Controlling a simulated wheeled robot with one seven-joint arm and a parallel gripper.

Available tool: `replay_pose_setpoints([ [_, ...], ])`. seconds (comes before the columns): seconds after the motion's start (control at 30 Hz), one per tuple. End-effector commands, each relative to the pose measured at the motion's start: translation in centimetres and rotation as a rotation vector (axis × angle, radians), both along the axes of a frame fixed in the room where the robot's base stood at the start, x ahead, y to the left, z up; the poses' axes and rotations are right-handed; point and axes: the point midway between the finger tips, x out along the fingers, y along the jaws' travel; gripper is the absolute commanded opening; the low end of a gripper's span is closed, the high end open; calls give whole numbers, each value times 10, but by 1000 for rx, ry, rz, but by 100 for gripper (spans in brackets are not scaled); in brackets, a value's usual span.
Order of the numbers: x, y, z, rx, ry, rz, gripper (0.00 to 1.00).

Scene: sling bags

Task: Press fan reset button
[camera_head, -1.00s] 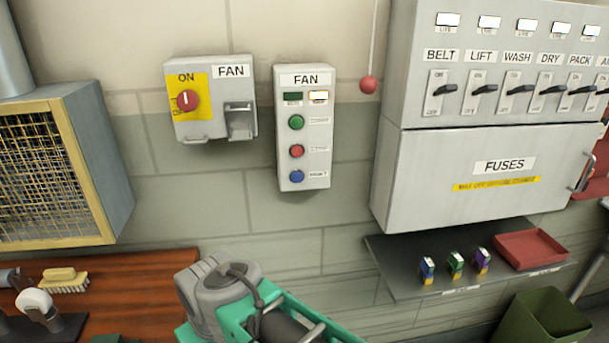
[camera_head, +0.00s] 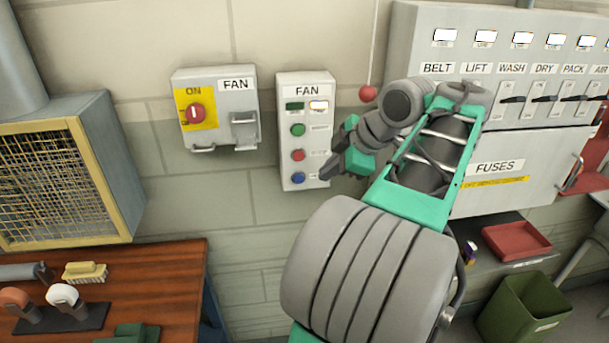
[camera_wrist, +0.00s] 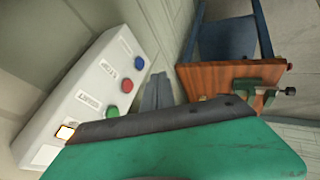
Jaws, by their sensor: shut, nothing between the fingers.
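The white FAN button box (camera_head: 287,115) hangs on the wall. It carries a green button (camera_head: 298,130), a red button (camera_head: 298,155) and, lowest, a blue button (camera_head: 298,178); its small label is too blurred to read. One lamp (camera_head: 318,105) at the top is lit. The wrist view shows the blue button (camera_wrist: 139,62) at the box's far end. My gripper (camera_head: 325,173) is shut and empty, its tips just right of the box's lower edge at about the blue button's height. I cannot tell how far the tips stand from the wall.
A grey FAN switch box (camera_head: 222,128) with a red rotary knob (camera_head: 195,113) hangs left. A fuse cabinet (camera_head: 545,150) stands right behind my arm, above a shelf with a red tray (camera_head: 515,241). A red ball (camera_head: 367,93) hangs on a cord. A wooden bench (camera_head: 170,275) is lower left.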

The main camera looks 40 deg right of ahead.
Motion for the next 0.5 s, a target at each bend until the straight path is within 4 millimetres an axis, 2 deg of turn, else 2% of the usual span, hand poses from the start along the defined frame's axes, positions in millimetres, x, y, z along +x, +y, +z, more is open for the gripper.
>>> replay_pose_setpoints([
  [0.17, 2, 1, -2, 2, 0, 0, 0],
  [0.27, 8, 2, -11, 3, 0, 1, 0],
  [0.5, 37, 5, -48, 5, 1, 1, 0],
])
